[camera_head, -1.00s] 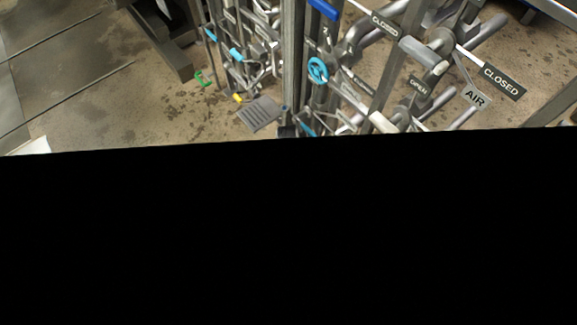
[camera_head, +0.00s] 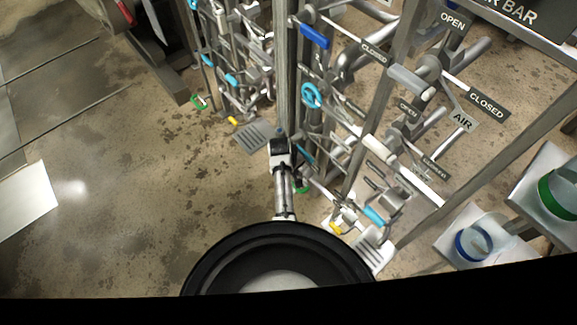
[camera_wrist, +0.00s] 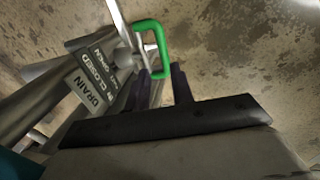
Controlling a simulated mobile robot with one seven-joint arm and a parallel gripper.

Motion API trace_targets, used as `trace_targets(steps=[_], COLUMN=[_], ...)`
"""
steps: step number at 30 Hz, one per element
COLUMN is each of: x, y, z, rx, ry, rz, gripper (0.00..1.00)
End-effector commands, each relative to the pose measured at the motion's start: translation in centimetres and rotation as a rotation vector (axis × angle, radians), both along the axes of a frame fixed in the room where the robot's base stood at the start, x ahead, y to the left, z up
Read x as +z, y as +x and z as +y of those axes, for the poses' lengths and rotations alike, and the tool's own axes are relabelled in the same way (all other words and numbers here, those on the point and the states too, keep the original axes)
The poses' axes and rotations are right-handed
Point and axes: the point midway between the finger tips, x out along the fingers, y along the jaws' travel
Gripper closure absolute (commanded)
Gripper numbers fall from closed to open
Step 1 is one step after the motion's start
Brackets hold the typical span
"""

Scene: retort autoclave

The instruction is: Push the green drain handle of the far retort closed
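In the wrist view a green loop handle (camera_wrist: 166,48) stands just beyond the tips of my gripper (camera_wrist: 160,72). Its lower end shows between the two dark fingers, which stand apart; I cannot tell whether they touch it. A sign reading DRAIN, with CLOSED and OPEN marks (camera_wrist: 92,84), is left of the handle. In the head view one green handle (camera_head: 199,102) is low on the farther pipework at upper left. Another green piece (camera_head: 301,187) shows beside my arm at the nearer pipework. The fingers cannot be made out there.
Metal posts and pipes with blue and white handles crowd the centre and right. A grey floor grate (camera_head: 254,136) lies below the far pipework. Stained floor at left is open. A black area covers the bottom edge.

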Motion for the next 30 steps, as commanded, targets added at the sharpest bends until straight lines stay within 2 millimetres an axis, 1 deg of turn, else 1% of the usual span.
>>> trace_targets(steps=[1, 6, 9, 12, 16, 30], x=[1.5, 4.8, 6.0, 6.8, 7.2, 7.1], y=[0.0, -0.5, -0.6, -0.7, -0.8, -0.8], z=[0.2, 0.7, 1.0, 1.1, 1.1, 1.1], rx=[0.0, 0.001, 0.002, 0.001, 0.001, 0.001], ry=[0.0, 0.0, 0.0, 0.0, 0.0, 0.0], rz=[-0.005, -0.004, -0.003, -0.002, -0.001, -0.001], gripper=[0.77, 0.77, 0.77, 0.77, 0.77, 0.77])
